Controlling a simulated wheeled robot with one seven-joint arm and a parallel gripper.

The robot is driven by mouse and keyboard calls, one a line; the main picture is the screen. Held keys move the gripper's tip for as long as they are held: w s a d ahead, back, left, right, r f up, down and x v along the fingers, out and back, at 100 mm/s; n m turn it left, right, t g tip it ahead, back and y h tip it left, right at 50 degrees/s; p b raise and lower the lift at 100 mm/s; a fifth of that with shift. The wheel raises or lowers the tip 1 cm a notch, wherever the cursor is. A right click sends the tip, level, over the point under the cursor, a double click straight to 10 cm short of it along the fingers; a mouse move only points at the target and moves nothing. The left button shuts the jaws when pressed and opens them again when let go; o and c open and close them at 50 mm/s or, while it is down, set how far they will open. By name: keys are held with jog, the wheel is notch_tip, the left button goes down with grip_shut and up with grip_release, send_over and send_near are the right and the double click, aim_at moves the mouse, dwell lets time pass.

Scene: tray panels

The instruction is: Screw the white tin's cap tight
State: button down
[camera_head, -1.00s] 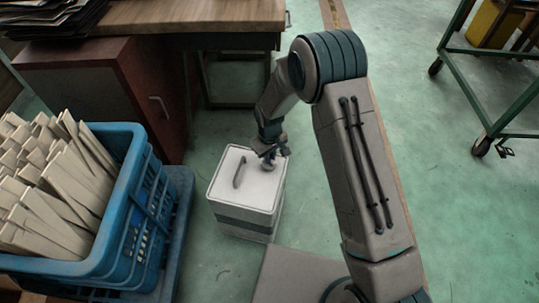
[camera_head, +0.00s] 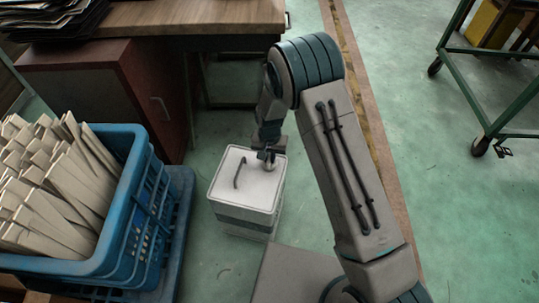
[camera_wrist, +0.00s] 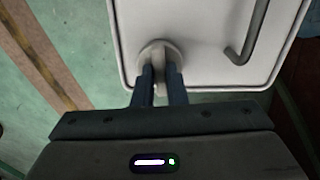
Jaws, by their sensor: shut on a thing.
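The white tin (camera_head: 243,202) is a square box with a grey band, standing on the green floor. A dark bent handle (camera_head: 239,173) lies on its lid, and it also shows in the wrist view (camera_wrist: 252,38). The round grey cap (camera_wrist: 158,50) sits near one edge of the lid. My gripper (camera_wrist: 161,73) is over the cap with both fingers shut on its upright middle part. In the head view my gripper (camera_head: 267,158) reaches down to the lid's far right corner, and the cap is partly hidden there.
A blue crate (camera_head: 122,235) full of pale wooden pieces stands at the left. A wooden bench (camera_head: 190,17) with a dark red cabinet (camera_head: 98,88) is behind the tin. A green metal trolley (camera_head: 470,95) stands at the far right.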

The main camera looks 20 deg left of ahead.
aim_at(269, 159)
jog(key=shift+m, duration=0.4)
jog(key=c, duration=1.5)
grip_release()
jog(key=shift+o, duration=0.2)
notch_tip(269, 159, up, 14)
jog(key=p, duration=0.4)
jog(key=shift+f, duration=0.1)
